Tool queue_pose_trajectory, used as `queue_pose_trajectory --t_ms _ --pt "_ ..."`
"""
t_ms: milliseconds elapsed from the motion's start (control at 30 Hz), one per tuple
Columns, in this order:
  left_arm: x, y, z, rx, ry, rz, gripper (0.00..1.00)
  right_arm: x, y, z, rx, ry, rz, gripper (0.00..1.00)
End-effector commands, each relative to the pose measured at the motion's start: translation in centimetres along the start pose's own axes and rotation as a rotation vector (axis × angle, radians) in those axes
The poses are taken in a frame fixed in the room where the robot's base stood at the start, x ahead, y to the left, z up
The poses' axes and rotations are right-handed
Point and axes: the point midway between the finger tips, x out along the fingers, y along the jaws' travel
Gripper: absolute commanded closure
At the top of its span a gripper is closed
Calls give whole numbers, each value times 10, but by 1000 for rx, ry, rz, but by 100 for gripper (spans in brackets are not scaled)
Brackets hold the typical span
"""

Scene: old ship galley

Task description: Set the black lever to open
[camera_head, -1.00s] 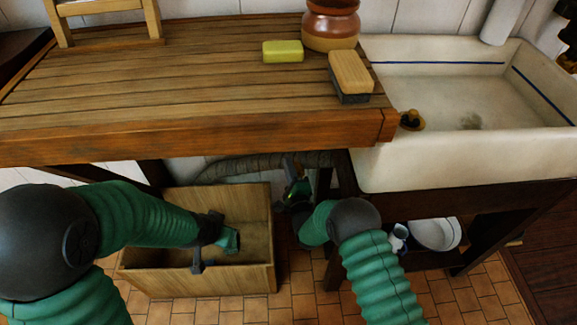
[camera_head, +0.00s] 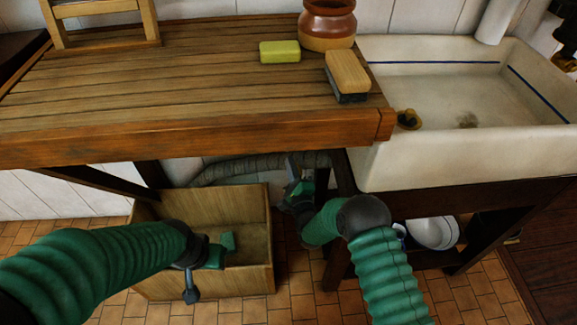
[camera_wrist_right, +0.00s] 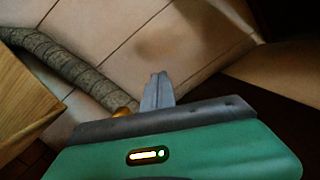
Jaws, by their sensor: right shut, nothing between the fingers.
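I cannot make out the black lever in either view. My right gripper (camera_head: 292,166) is under the wooden counter's front edge, left of the sink, in front of a ribbed grey hose (camera_head: 235,170). In the right wrist view its grey fingers (camera_wrist_right: 158,90) are together and empty. A small brass-coloured part (camera_wrist_right: 122,111) shows beside them, partly hidden by the gripper body. My left gripper (camera_head: 191,288) is at the front of an open wooden crate (camera_head: 205,284). Its finger opening does not show clearly.
The wooden counter (camera_head: 150,85) carries a yellow-green sponge (camera_head: 280,51), a brush (camera_head: 347,72) and a brown pot (camera_head: 327,25). The white sink (camera_head: 440,160) stands at right. A white basin (camera_head: 433,232) sits on the shelf below it. Dark wooden legs flank the right arm.

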Motion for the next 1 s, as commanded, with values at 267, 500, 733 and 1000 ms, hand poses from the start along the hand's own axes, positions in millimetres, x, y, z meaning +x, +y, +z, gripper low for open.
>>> queue_pose_trajectory --t_ms 267,500,733,1000 --pt "2 0 0 0 0 0 66 -1 -4 -7 52 4 -10 100" --pt "3 0 1 0 0 0 66 -2 -8 -13 101 6 -19 100" --pt "5 0 1 0 1 0 66 -3 -11 -19 148 8 -28 100" --pt "5 0 1 0 1 0 66 -3 -12 -20 162 6 -30 100"
